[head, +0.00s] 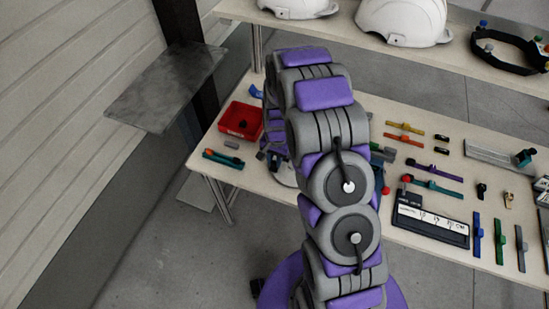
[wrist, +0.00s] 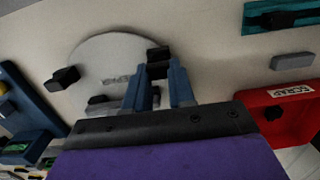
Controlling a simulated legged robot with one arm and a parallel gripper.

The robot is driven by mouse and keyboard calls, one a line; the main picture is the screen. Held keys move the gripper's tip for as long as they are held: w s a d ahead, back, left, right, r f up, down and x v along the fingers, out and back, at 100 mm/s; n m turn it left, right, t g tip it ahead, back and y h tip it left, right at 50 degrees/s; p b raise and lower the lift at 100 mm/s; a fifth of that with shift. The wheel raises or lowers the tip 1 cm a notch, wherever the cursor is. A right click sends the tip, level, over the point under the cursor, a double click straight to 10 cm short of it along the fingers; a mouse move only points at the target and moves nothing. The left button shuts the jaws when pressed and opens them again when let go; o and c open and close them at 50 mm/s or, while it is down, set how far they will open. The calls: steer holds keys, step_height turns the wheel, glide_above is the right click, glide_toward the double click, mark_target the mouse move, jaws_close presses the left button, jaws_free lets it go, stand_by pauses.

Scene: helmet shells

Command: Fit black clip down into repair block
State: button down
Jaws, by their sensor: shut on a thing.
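In the wrist view, my gripper (wrist: 158,92) has two blue fingers pointing down over the table. It is shut on a small black clip (wrist: 158,54), whose dark end shows at and beyond the fingertips. The clip is in front of a pale round plate (wrist: 110,50) with lettering on it; I cannot tell whether it touches the plate. I cannot say for sure which thing is the repair block; a blue block-like body (wrist: 22,85) stands at the left edge, apart from the clip.
A red scrap bin (wrist: 290,110) stands right of the gripper, and shows in the head view (head: 240,121). Another black piece (wrist: 62,78) lies left of the plate. A teal holder (wrist: 280,16) and grey piece (wrist: 292,61) lie at upper right. Helmets (head: 403,22) stand on the far table.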

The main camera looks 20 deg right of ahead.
steer(key=shift+f, duration=0.75)
steer(key=c, duration=0.9)
jaws_free()
steer(key=shift+o, duration=0.2)
step_height(320, 180, up, 17)
steer(key=w+d+p, duration=0.1)
steer(key=p, duration=0.1)
steer(key=shift+r, duration=0.15)
